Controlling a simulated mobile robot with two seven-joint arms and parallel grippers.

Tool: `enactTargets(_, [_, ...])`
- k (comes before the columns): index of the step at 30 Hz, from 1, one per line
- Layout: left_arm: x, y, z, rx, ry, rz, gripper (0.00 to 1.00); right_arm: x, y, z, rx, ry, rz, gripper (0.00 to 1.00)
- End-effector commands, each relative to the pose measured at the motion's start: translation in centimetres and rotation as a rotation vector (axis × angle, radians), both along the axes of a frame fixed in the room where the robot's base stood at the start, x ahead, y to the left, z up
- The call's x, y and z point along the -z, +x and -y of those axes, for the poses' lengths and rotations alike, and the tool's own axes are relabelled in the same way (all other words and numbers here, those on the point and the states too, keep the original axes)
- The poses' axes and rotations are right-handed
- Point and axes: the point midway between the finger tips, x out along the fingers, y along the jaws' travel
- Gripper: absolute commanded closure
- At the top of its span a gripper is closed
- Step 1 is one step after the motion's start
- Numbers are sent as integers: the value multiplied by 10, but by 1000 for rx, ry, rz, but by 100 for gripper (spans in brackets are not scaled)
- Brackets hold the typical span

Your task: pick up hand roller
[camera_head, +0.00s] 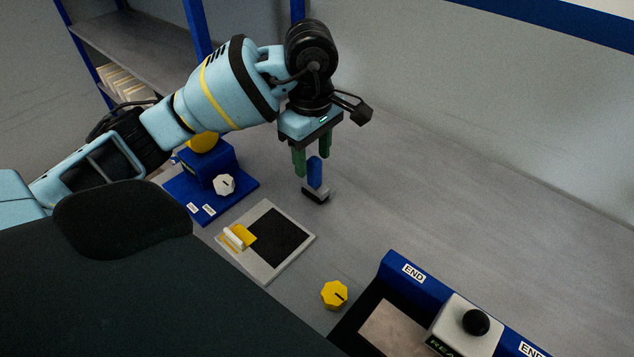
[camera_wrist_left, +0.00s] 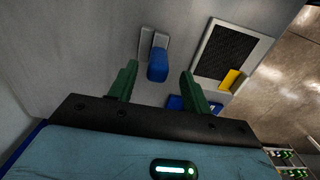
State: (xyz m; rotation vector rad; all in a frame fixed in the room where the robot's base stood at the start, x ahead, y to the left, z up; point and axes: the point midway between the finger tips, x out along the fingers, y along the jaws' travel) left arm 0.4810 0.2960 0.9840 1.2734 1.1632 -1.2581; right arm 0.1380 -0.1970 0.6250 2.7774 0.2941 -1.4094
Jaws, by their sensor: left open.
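The hand roller stands on the table with its blue handle (camera_head: 314,174) upright and a grey and black base (camera_head: 316,194) at the bottom. In the left wrist view, its blue handle (camera_wrist_left: 157,66) appears just beyond the gap between the fingertips. My left gripper (camera_head: 312,163) is open and points down over the handle, its green fingers on either side of the handle's top in the picture. The left wrist view also shows the open gripper (camera_wrist_left: 158,72) with nothing held. I cannot tell how far the fingertips reach down past the handle top. My right gripper is not in view.
A grey-framed plate with a black panel (camera_head: 279,236) lies nearby, with a yellow and white piece (camera_head: 236,236) on its edge. A blue device (camera_head: 210,180) stands left. A yellow knob (camera_head: 334,294) and a blue-walled bath (camera_head: 448,289) are in front. The table right of the roller is clear.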

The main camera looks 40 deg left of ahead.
Motion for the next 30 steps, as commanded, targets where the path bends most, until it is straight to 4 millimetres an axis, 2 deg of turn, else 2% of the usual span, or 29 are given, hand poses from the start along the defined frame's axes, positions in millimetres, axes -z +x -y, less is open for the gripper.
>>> enactTargets(8, [13, 0, 0, -1, 0, -1, 51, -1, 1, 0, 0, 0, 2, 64])
enactTargets(18, [55, 3, 1, -1, -1, 1, 51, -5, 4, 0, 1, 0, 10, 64])
enactTargets(27, [59, 3, 1, 0, -1, 2, 51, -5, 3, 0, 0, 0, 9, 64])
enactTargets(30, [59, 3, 1, 0, -1, 2, 63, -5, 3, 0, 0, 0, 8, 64])
